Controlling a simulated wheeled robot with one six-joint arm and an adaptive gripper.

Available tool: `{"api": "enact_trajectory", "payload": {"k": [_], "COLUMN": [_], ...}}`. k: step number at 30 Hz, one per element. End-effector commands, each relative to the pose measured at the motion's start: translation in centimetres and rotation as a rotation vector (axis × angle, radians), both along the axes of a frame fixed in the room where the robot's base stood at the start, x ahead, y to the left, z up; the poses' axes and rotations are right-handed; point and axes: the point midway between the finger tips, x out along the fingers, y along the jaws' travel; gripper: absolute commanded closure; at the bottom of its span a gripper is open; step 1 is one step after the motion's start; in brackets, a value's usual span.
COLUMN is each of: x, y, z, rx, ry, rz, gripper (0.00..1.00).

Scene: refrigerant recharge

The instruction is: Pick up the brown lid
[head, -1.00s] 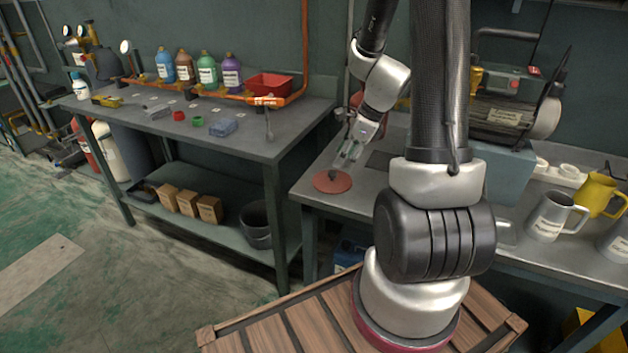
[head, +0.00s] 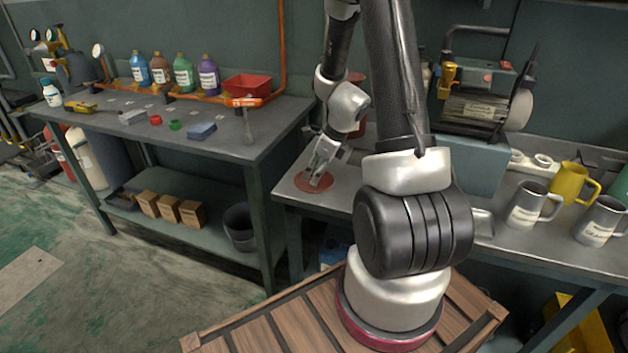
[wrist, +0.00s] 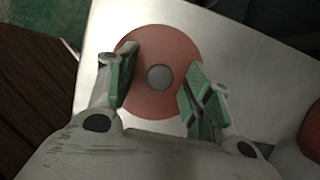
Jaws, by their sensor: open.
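The brown lid (head: 309,187) is a flat reddish-brown disc lying near the left end of the right-hand metal bench. In the wrist view the lid (wrist: 158,45) shows a round grey knob (wrist: 159,77) at its middle. My gripper (head: 318,177) points down over the lid. In the wrist view my gripper (wrist: 162,86) is open, with one green-padded finger on each side of the knob and a gap to it on both sides. I cannot tell how high the fingertips are above the lid.
The right-hand bench (head: 288,194) ends close to the lid. A reddish-brown object (wrist: 311,130) is partly in view at the right of the wrist view. A pump (head: 480,105) and several mugs, one yellow (head: 570,187), stand further right.

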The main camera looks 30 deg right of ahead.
Motion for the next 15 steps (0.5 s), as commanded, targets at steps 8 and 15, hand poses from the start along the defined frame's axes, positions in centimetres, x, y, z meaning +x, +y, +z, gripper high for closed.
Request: {"api": "enact_trajectory", "payload": {"k": [8,15], "x": [-0.02,-0.01], "y": [0.0,0.0], "z": [0.03,0.04], "rx": [0.0,0.0], "ry": [0.0,0.0], "rz": [0.0,0.001], "gripper": [0.87,0.99]}}
